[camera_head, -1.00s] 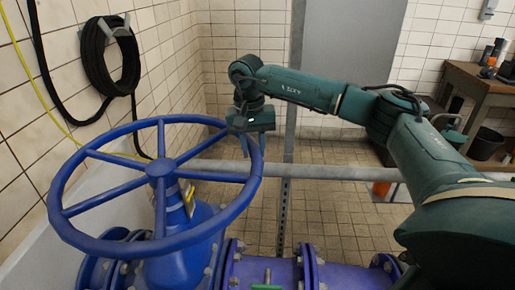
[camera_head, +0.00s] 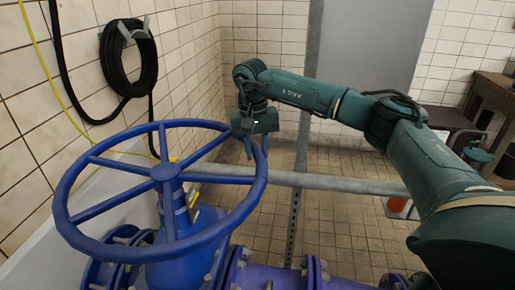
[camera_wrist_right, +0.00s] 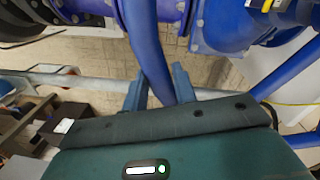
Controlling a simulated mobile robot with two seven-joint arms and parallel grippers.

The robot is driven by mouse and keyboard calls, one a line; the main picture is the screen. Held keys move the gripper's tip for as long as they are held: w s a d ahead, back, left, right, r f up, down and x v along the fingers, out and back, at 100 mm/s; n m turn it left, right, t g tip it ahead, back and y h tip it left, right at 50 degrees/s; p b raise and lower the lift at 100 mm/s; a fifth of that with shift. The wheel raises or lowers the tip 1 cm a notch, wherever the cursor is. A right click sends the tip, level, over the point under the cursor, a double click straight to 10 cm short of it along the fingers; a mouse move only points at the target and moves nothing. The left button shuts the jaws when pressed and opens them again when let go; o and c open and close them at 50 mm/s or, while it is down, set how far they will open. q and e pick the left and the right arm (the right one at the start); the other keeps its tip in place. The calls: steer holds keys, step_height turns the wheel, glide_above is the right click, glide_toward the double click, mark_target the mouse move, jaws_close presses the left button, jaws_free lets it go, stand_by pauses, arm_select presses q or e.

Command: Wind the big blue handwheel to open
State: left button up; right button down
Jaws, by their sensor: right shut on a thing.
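The big blue handwheel (camera_head: 168,228) stands on a blue valve body at the left in the head view. Its hub (camera_head: 165,172) is joined to the rim by several spokes. My right gripper (camera_head: 256,150) reaches its far right rim from above and is shut on it. In the right wrist view the blue rim (camera_wrist_right: 146,40) runs between the two fingers of the gripper (camera_wrist_right: 158,88). A spoke (camera_wrist_right: 291,70) shows at the right there. The stretch of rim behind the gripper body is hidden. My left gripper is not in view.
Flanged blue pipes (camera_head: 340,284) run below and right of the wheel. A grey horizontal rail (camera_head: 330,183) and an upright metal post (camera_head: 303,140) stand behind it. A black hose (camera_head: 128,65) hangs on the tiled left wall. Tiled floor is open behind the rail.

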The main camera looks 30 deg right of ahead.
steer(key=shift+w+d+r, duration=0.1)
steer(key=shift+w+r, duration=0.2)
steer(key=shift+r, duration=0.1)
steer(key=c, duration=1.5)
jaws_free()
steer(key=shift+c, duration=0.2)
steer(key=o, duration=0.3)
steer(key=shift+w+f, duration=0.2)
steer(key=shift+f, duration=0.1)
steer(key=shift+o, duration=0.6)
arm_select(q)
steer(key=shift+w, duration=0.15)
arm_select(e)
steer(key=shift+s, duration=0.2)
steer(key=shift+r, duration=0.4)
arm_select(q)
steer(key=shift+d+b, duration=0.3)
steer(key=shift+b, duration=0.3)
arm_select(e)
step_height(320, 180, up, 12)
steer(key=shift+w+a+r, duration=0.15)
steer(key=shift+a+r, duration=0.1)
steer(key=shift+a, duration=0.15)
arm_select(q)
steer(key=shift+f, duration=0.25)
